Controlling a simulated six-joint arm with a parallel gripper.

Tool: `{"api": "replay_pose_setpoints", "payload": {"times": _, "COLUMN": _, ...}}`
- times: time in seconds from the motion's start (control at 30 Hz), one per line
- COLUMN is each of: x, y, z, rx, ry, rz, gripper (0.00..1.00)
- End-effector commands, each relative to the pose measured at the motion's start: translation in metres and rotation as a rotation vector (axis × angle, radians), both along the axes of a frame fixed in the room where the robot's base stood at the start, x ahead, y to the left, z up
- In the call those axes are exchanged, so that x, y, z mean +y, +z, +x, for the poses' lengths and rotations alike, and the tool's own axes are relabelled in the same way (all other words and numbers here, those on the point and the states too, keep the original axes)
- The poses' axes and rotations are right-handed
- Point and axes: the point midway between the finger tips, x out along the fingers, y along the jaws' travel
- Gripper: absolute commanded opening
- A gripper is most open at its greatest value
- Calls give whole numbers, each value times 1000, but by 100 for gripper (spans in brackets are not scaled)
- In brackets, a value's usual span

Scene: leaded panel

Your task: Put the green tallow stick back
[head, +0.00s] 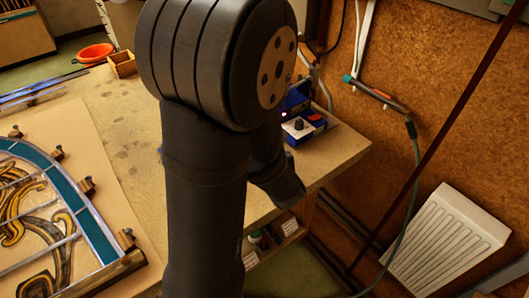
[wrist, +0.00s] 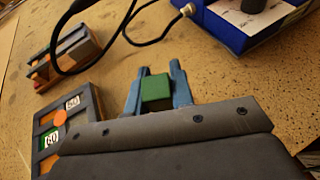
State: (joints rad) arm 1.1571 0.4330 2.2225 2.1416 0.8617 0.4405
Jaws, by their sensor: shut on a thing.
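In the wrist view my gripper (wrist: 157,88) has its two blue fingers shut on a green block-like piece, the green tallow stick (wrist: 156,86). Only its squarish end shows; the rest is hidden behind the gripper body. The stick is above the tan bench top (wrist: 125,65); I cannot tell how high. In the head view my arm blocks the sight of the gripper and the stick.
A leaded panel (head: 45,215) lies at left.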

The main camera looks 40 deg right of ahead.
Motion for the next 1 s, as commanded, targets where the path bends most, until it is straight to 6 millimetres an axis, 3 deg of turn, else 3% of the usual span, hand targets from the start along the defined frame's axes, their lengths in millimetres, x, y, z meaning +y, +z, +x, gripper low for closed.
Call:
{"api": "replay_pose_setpoints", "payload": {"times": 0.27, "x": 0, "y": -3, "z": 0, "rx": 1, "ry": 0, "rz": 1, "gripper": 0}}
{"api": "replay_pose_setpoints", "payload": {"times": 0.3, "x": 0, "y": -3, "z": 0, "rx": 0, "ry": 0, "rz": 0, "gripper": 27}}
{"api": "replay_pose_setpoints", "payload": {"times": 0.4, "x": 0, "y": -3, "z": 0, "rx": 0, "ry": 0, "rz": 0, "gripper": 43}}
{"api": "replay_pose_setpoints", "payload": {"times": 0.77, "x": 0, "y": 1, "z": 0, "rx": -1, "ry": 0, "rz": -1, "gripper": 43}}
{"api": "replay_pose_setpoints", "payload": {"times": 1.0, "x": 10, "y": 15, "z": -30, "rx": -1, "ry": -6, "rz": -3, "gripper": 43}}
